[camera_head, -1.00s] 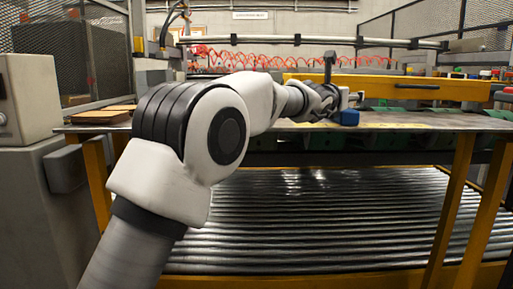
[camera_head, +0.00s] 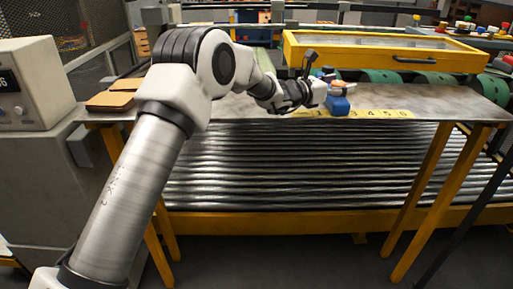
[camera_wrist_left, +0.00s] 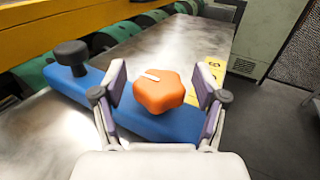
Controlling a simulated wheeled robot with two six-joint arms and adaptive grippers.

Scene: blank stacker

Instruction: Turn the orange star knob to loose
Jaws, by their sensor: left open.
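The orange star knob (camera_wrist_left: 158,92) sits on top of a blue block (camera_wrist_left: 165,125) in the left wrist view. A short white mark lies on the knob's far-left top. A black round knob (camera_wrist_left: 70,54) stands at the block's left end. My left gripper (camera_wrist_left: 160,82) is open, with one finger on each side of the orange knob. Gaps show between the fingers and the knob. In the head view my left gripper (camera_head: 320,90) is by the blue block (camera_head: 338,106) at the table's front edge, and the orange knob shows only as a small patch. My right gripper is out of view.
The metal table (camera_head: 440,102) has a yellow number strip (camera_head: 385,114) along its front edge. A yellow framed box (camera_head: 390,50) and green rollers (camera_head: 436,79) lie behind. Brown boards (camera_head: 110,100) lie at the left. A grey cabinet (camera_wrist_left: 268,32) stands beyond the table.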

